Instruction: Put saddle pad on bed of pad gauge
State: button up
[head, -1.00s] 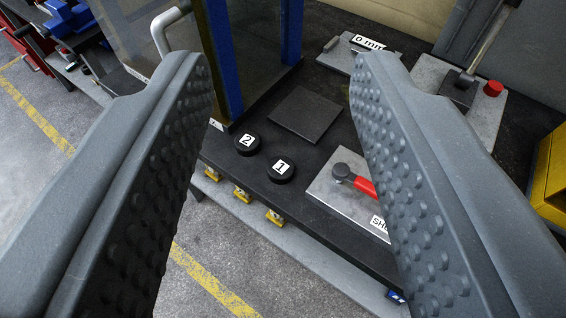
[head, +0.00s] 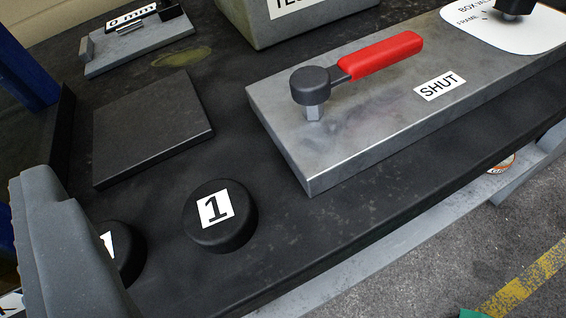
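A round black pad labelled "1" (head: 220,217) lies flat on the dark bench, in front of the flat dark plate. A second black pad (head: 122,252) is beside it at the left, partly hidden by one finger of my gripper (head: 65,245). A grey metal fixture with a "0 mm" label (head: 140,48), which looks like the pad gauge, stands at the upper left; no pad shows on its bed. Only that one finger shows, at the lower left edge. The other finger is out of view, so the gap and any contact cannot be judged.
A flat dark plate (head: 150,128) lies between the pads and the gauge. A grey block with a red lever (head: 380,55) marked "SHUT" is at the right. A grey-green box (head: 262,28) stands behind it. A blue post (head: 25,65) is at far left.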

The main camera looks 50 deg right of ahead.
jog(key=s+d+f+g+h, duration=0.2)
jog(key=s+f+h, duration=0.1)
jog(key=f, duration=0.3)
jog(key=s+d+f+g+h, duration=0.1)
jog(key=s+f+h, duration=0.15)
jog(key=f, duration=0.45)
jog(key=b, duration=0.2)
send_near(209, 187)
jog(key=x, duration=0.4)
jog(key=shift+w+d+f, duration=0.1)
jog(key=shift+d+f, duration=0.1)
jog(key=shift+f, duration=0.05)
jog(key=x, duration=0.1)
jog(key=b+x, duration=0.1)
jog(key=x, duration=0.2)
jog(key=shift+w+f, duration=0.1)
jog(key=shift+f, duration=0.2)
jog(key=shift+w+d, duration=0.25)
jog(key=shift+w, duration=0.2)
jog(key=c, duration=1.2)
jog(key=shift+r, duration=0.1)
